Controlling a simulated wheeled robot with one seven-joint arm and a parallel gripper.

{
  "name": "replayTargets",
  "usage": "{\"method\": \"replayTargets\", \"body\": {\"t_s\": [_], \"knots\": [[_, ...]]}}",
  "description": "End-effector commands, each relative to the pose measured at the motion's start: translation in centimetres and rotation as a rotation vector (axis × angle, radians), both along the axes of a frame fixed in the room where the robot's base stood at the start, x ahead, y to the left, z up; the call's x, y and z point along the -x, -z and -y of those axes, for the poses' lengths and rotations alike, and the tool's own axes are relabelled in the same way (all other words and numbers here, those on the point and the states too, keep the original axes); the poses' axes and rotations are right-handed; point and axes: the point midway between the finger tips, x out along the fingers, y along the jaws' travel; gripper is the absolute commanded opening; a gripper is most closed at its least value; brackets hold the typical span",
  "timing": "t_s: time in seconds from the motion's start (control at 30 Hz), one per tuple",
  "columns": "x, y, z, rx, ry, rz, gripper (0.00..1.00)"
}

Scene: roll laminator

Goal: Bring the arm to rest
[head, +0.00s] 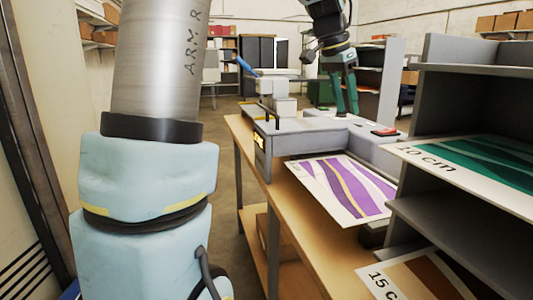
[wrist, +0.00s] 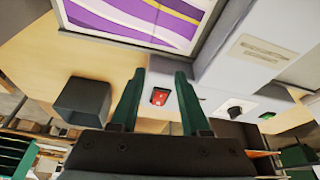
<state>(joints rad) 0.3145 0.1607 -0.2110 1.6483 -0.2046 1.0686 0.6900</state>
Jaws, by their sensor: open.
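My gripper (head: 346,108) hangs over the far part of the grey laminator (head: 310,140) in the head view, with its two green fingers pointing down and apart. In the wrist view my gripper (wrist: 159,76) is open, and nothing shows between its fingers. The laminator's pale housing (wrist: 240,50) and a red switch (wrist: 160,97) lie beyond the fingers there. I cannot tell whether the fingertips touch the machine. My arm's upper links fill the left of the head view.
A sheet with purple waves (head: 345,190) lies at the laminator's near side, above the wooden bench (head: 310,235). A grey shelf (head: 440,215) with sheets marked 10 cm (head: 480,170) and 15 cm (head: 425,280) stands close at right. Floor shows left of the bench.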

Motion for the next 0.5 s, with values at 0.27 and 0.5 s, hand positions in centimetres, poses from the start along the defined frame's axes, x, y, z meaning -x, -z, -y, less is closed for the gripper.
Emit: {"method": "replayTargets", "body": {"t_s": [0.27, 0.5], "knots": [[0.1, 5.5, -6.2, -0.049, -0.245, -0.045, 0.46], [3.6, 13.2, -15.9, -0.108, -0.603, -0.104, 0.46]]}}
